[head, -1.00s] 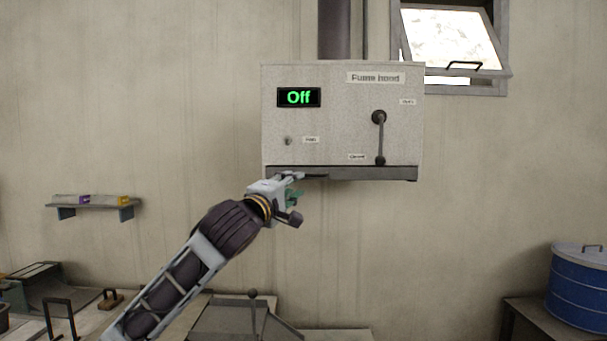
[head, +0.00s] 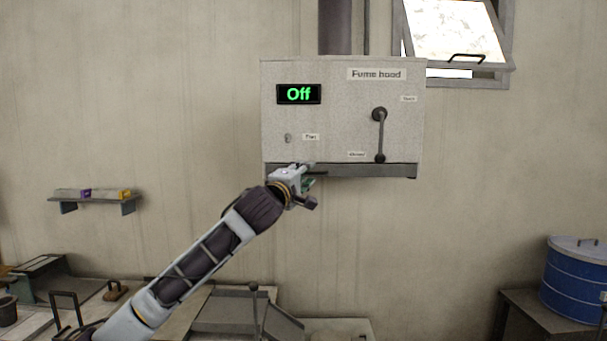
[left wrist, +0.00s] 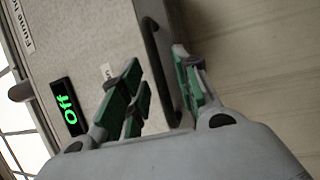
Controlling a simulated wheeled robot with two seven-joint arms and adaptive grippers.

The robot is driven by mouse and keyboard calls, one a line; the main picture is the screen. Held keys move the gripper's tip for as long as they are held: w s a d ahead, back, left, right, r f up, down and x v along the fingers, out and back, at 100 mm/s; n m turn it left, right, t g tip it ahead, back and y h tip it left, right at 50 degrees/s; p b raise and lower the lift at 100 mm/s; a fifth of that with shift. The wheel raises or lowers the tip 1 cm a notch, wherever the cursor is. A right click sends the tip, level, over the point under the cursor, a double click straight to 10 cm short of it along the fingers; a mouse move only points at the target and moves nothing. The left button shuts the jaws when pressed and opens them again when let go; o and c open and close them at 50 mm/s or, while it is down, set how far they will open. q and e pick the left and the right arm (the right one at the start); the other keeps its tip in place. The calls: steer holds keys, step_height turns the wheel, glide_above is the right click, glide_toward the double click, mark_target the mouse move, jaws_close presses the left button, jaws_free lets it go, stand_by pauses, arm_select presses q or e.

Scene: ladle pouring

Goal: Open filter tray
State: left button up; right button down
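The grey fume hood (head: 342,110) hangs on the wall, its display reading "Off". The filter tray (head: 375,170) is the dark strip along its bottom edge and looks flush with the hood. The tray's black bar handle (left wrist: 152,45) shows in the left wrist view. My left gripper (head: 308,172) is at the tray's front, left of its middle. In the left wrist view my left gripper (left wrist: 158,78) is open, with green-padded fingers on either side of the handle's line. I cannot tell whether they touch it. My right gripper is not in view.
A lever (head: 380,135) is on the hood's front, above the tray. A tilted window (head: 455,35) is at upper right. A shelf (head: 95,200) is on the left wall and a blue drum (head: 575,285) stands at lower right. The space below the hood is clear.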

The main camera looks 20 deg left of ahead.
arm_select(q)
steer(key=shift+c, duration=0.5)
jaws_close()
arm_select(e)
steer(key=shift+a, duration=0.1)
arm_select(q)
steer(key=shift+f, duration=0.1)
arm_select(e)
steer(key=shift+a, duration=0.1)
